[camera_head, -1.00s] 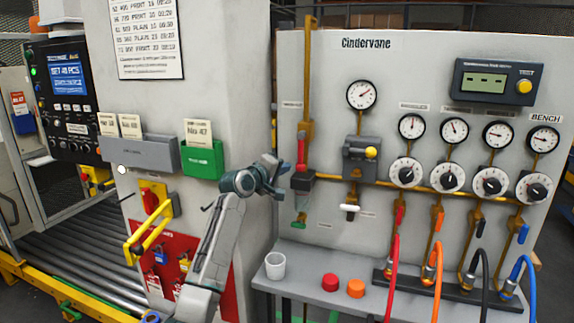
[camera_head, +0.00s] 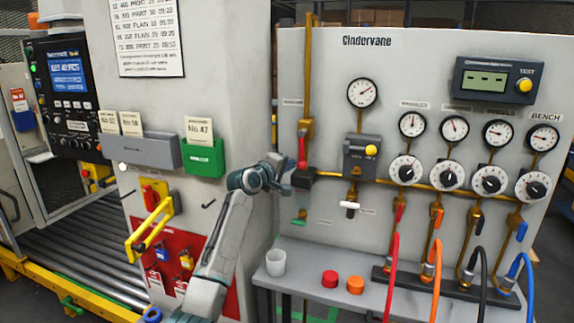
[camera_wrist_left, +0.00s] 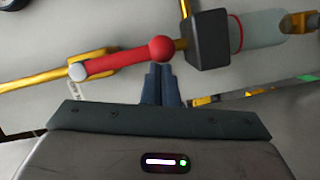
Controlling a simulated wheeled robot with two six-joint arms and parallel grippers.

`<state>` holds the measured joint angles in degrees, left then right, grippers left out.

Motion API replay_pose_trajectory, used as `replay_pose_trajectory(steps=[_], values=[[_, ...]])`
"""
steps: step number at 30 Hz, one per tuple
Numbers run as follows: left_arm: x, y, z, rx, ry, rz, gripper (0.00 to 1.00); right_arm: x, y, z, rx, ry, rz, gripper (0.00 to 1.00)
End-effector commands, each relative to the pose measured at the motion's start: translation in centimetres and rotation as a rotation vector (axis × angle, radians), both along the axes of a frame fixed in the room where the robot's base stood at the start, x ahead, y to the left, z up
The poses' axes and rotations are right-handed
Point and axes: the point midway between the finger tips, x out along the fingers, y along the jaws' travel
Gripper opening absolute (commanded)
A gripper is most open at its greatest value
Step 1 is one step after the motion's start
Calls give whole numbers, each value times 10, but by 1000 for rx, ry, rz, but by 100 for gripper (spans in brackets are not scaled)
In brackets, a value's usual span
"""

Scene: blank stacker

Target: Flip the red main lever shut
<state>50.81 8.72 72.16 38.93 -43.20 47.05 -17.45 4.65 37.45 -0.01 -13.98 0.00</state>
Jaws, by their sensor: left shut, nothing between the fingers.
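The red main lever (camera_head: 302,150) is on the vertical brass pipe at the left of the Cindervane panel. In the left wrist view the red lever (camera_wrist_left: 118,62) lies along the brass pipe and ends in a red ball (camera_wrist_left: 162,48). My left gripper (camera_head: 288,170) is at the lower end of the lever. In the wrist view its dark fingers (camera_wrist_left: 162,72) are shut and empty, with their tips right by the ball; I cannot tell if they touch it. My right gripper is not in view.
A dark block (camera_wrist_left: 208,40) with a clear bowl (camera_wrist_left: 255,33) is beside the ball. A grey regulator (camera_head: 362,158) with a yellow knob stands to the right. A white cup (camera_head: 275,262) and red and orange buttons (camera_head: 330,279) are on the shelf below.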

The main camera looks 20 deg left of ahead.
Motion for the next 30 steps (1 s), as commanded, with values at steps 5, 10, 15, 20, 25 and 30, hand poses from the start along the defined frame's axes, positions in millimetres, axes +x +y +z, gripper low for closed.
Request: replay_pose_trajectory(steps=[5, 10, 15, 20, 25, 30], values=[[0, -4, -1, -34, 1, -1, 0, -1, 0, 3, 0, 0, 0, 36], [0, -11, -2, -103, 6, -2, 0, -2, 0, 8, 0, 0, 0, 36], [-1, -23, -2, -229, 11, -2, 0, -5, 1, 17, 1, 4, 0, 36], [-1, -38, 0, -382, 16, -2, 0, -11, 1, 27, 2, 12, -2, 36], [-2, -53, 3, -544, 21, -3, 0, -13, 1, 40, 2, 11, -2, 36], [-2, -67, 9, -705, 27, -3, 0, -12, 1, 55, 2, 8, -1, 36]])
